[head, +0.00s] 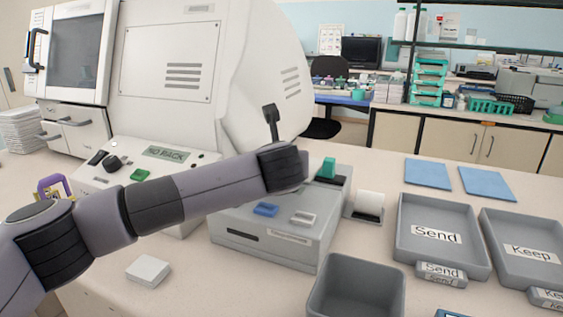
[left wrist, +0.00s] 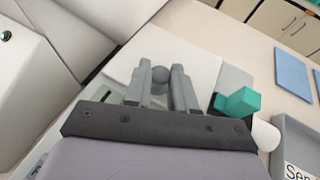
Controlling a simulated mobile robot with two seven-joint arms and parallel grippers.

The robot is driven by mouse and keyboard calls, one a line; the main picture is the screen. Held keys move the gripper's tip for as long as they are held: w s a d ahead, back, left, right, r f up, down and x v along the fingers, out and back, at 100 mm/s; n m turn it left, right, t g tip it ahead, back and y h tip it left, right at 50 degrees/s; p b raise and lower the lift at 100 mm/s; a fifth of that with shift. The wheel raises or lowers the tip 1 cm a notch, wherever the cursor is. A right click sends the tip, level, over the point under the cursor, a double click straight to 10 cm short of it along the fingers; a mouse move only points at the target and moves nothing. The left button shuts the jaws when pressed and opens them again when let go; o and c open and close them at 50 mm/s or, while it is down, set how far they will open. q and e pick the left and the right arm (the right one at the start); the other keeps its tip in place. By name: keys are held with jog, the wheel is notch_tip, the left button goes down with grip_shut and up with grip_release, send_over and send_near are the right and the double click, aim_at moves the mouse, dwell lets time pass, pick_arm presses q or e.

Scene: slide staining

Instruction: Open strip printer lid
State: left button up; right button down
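A grey box-shaped unit (head: 265,240) with blue and white buttons stands mid-counter; whether it is the strip printer is unclear. A teal piece (head: 327,168) sits on a dark slot at its far right; it also shows in the left wrist view (left wrist: 240,102). My left arm crosses over the unit and hides part of its top. In the left wrist view, my left gripper (left wrist: 160,76) has its fingers a little apart, with a round grey knob (left wrist: 160,74) between them. I cannot tell whether they touch it. The gripper is hidden in the head view. My right gripper is not seen.
A large white machine (head: 165,50) with a black lever (head: 270,113) stands behind. A paper roll (head: 369,204) is right of the unit. A grey bin (head: 355,290) stands in front; Send (head: 403,235) and Keep (head: 490,245) trays lie right. A white block (head: 148,270) is at front left.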

pick_arm(q)
grip_shut()
jog(key=shift+r, duration=0.1)
jog(key=shift+w+d+r+g+p, duration=0.1)
jog(key=shift+r+g+p, duration=0.2)
jog(key=shift+r, duration=0.1)
jog(key=shift+w+d+r+g+p, duration=0.1)
jog(key=shift+r+g+p, duration=0.05)
jog(key=shift+r+g, duration=0.2)
jog(key=shift+w+r+g+p, duration=0.25)
jog(key=shift+r+g+p, duration=0.2)
jog(key=shift+r+p, duration=0.15)
jog(key=shift+w+d+r+m+g+y+p, duration=0.15)
jog(key=shift+w+r+m+g+y+p, duration=0.3)
jog(key=shift+r+g+p, duration=0.35)
jog(key=shift+w+r+p, duration=0.2)
jog(key=shift+p, duration=0.15)
jog(key=shift+w+d+r+p, duration=0.25)
jog(key=shift+w+r+p, duration=0.15)
jog(key=shift+w+r, duration=0.4)
